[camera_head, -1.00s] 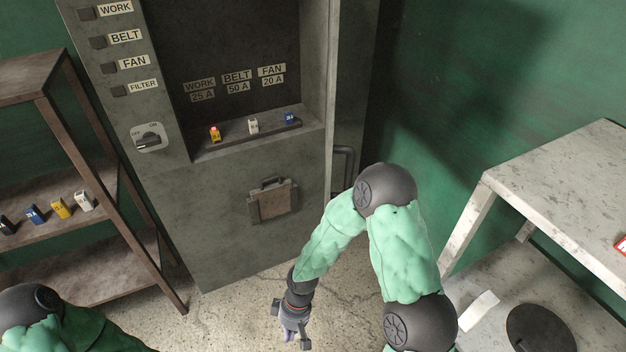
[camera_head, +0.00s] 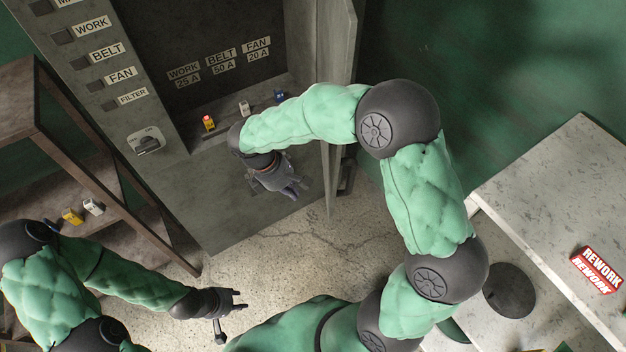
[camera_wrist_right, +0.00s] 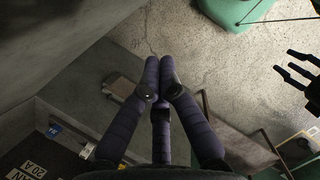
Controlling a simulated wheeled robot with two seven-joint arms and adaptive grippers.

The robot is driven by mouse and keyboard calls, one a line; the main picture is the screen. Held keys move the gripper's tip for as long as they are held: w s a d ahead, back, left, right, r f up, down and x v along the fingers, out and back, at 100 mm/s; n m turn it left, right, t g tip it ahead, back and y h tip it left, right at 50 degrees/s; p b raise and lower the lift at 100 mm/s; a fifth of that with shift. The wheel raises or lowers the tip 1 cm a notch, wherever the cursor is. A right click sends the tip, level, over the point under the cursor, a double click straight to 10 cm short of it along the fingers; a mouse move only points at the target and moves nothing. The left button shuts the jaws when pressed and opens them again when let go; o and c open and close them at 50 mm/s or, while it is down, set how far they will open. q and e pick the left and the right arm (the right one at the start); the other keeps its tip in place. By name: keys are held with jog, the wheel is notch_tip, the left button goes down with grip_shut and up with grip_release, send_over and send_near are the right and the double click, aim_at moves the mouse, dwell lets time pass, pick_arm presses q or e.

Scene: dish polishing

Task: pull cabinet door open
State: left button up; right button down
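The grey cabinet (camera_head: 225,215) stands at the upper left with its upper compartment exposed. Its door (camera_head: 340,95) stands out from the right side, seen nearly edge-on, with a dark handle (camera_head: 347,178) low on its outer side. My right gripper (camera_head: 297,188) is in front of the cabinet's lower front, left of the door and apart from the handle. In the right wrist view its fingers (camera_wrist_right: 160,88) are drawn together at the tips with nothing visible between them. My left gripper (camera_head: 236,308) is low, over the floor, with fingers spread and empty; it also shows in the wrist view (camera_wrist_right: 297,70).
A yellow-red fuse (camera_head: 208,123), a white fuse (camera_head: 244,108) and a blue fuse (camera_head: 279,95) sit in the compartment. A brown shelf (camera_head: 85,130) stands left. A pale table (camera_head: 560,190) with a red REWORK sign (camera_head: 597,270) stands right. Open floor lies between.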

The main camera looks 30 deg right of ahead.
jog(key=s+d+f+p, duration=0.1)
jog(key=s+d+f, duration=0.1)
jog(key=d+f, duration=0.5)
jog(key=shift+s+d+f, duration=0.2)
jog(key=shift+s+f, duration=0.2)
dwell(0.4)
jog(key=s+d+n+t, duration=0.1)
jog(key=s+d+n, duration=0.1)
jog(key=d, duration=0.9)
jog(key=s+d+n+t, duration=0.1)
jog(key=s+d, duration=0.3)
jog(key=d, duration=0.8)
jog(key=shift+s+n+h, duration=0.3)
jog(key=shift+s+n, duration=0.1)
jog(key=shift+n, duration=0.5)
